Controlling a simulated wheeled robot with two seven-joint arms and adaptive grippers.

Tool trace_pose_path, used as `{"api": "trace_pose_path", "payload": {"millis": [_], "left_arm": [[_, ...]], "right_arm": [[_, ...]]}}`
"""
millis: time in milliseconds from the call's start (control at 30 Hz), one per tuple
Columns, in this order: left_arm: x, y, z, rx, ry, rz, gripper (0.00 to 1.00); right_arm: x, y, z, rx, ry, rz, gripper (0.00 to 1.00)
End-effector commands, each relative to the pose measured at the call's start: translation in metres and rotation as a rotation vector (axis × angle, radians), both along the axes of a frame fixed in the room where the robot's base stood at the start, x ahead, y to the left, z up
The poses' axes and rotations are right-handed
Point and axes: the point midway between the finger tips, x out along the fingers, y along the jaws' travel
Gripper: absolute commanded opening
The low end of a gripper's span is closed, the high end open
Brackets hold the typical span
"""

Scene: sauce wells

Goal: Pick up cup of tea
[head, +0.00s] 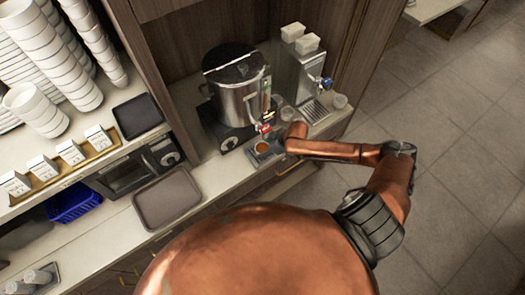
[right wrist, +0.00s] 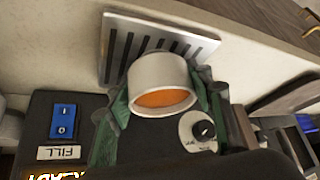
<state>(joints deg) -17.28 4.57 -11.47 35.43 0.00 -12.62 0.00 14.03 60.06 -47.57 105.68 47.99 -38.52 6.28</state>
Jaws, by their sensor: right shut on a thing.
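The cup of tea (right wrist: 160,72) is white with orange-brown tea in it, in the middle of the right wrist view. It also shows small in the head view (head: 262,147), in front of the big metal urn. My right gripper (right wrist: 165,104) has its dark green fingers on both sides of the cup and is shut on it. In the head view my right gripper (head: 270,146) is at the cup, small and partly hidden. The cup is at a slotted drip tray (right wrist: 122,42); I cannot tell whether it still touches it. My left gripper is not in view.
The metal urn (head: 238,98) stands close behind the cup. A second dispenser (head: 308,72) and small cups stand to its right. A brown tray (head: 167,198) lies on the counter at left. Stacked bowls (head: 50,60) fill the upper left shelf.

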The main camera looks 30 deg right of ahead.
Motion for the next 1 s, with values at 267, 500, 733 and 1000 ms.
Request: {"api": "trace_pose_path", "payload": {"millis": [267,500,733,1000], "left_arm": [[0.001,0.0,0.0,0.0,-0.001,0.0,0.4],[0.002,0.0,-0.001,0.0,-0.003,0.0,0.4],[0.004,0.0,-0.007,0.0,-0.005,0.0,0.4],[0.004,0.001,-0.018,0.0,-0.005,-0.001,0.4]], "right_arm": [[0.0,0.0,0.0,0.0,-0.001,-0.001,0.13],[0.001,0.0,0.003,0.0,-0.002,0.0,0.13],[0.001,0.0,0.024,-0.001,-0.003,0.001,0.13],[-0.034,-0.029,0.033,-0.005,0.002,-0.002,0.13]]}}
